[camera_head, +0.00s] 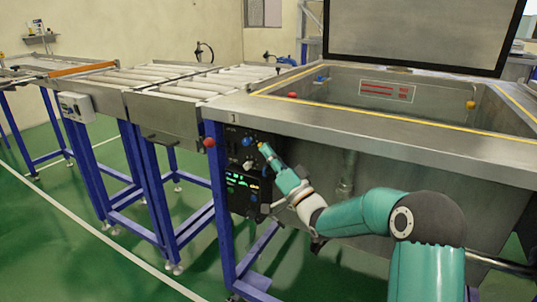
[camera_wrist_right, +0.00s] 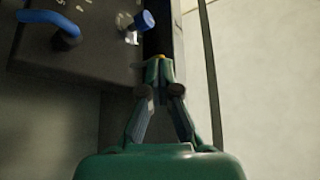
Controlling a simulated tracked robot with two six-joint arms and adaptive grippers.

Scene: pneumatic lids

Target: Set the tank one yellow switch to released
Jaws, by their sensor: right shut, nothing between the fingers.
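Tank one (camera_head: 330,122) is the metal tank with a "1" on its rim, at the right in the head view. Its dark control panel (camera_head: 243,160) is on the front, below the rim; part of it shows in the wrist view (camera_wrist_right: 85,62). My right gripper (camera_head: 263,148) is at the panel's right side, and its fingers are together in the wrist view (camera_wrist_right: 158,62). My left gripper is out of view.
A blue knob (camera_wrist_right: 144,20) is just left of and above the fingertips, and a blue curved handle (camera_wrist_right: 50,28) is further left. A red knob (camera_head: 209,142) is left of the panel. Roller conveyors (camera_head: 165,82) adjoin the tank. The raised lid (camera_head: 420,35) stands behind.

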